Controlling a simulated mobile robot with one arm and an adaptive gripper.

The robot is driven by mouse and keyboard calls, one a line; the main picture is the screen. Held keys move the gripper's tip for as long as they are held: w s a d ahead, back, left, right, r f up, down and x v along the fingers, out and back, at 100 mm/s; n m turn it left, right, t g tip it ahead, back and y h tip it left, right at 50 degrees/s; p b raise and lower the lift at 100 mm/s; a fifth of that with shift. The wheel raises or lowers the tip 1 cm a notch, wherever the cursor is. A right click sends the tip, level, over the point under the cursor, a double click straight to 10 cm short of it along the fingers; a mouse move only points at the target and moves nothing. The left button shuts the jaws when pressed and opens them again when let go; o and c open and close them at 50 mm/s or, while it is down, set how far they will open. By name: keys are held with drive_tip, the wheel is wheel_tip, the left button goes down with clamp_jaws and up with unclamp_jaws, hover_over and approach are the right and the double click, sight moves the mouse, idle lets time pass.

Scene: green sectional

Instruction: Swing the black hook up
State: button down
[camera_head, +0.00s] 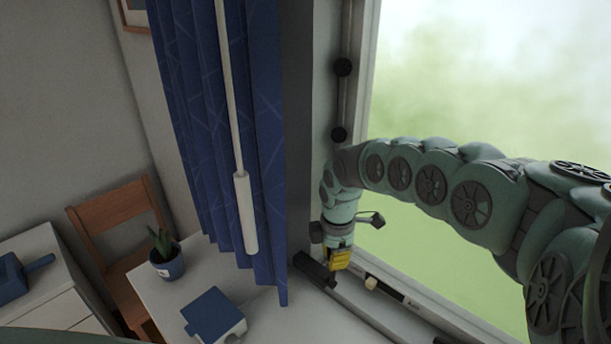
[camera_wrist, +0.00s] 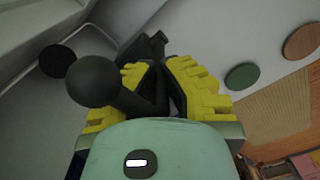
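The black hook (camera_wrist: 92,82) shows close up in the wrist view as a dark rod with a round ball end. The ball covers part of the left finger. The rod runs into the gap between my yellow fingers, and a dark part shows beyond the tips. My gripper (camera_wrist: 160,72) has its fingers on both sides of the dark rod, tips close together; whether they press on it I cannot tell. In the head view my gripper (camera_head: 340,262) points down at the window's lower left corner, beside a dark bar (camera_head: 315,270). I cannot make out the hook's shape there.
The window frame (camera_head: 405,298) and pale pane lie right of my gripper. A blue curtain (camera_head: 225,130) with a white rod (camera_head: 245,213) hangs left. A table (camera_head: 270,320) holds a potted plant (camera_head: 166,262) and a blue-topped box (camera_head: 212,316). A wooden chair (camera_head: 115,215) stands behind.

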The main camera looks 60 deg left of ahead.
drive_tip(key=c, duration=1)
unclamp_jaws()
drive_tip(key=r, duration=1)
drive_tip(key=shift+w+a+r, duration=0.1)
drive_tip(key=shift+w, duration=0.1)
drive_tip(key=shift+s+r, duration=0.1)
drive_tip(key=shift+r, duration=0.8)
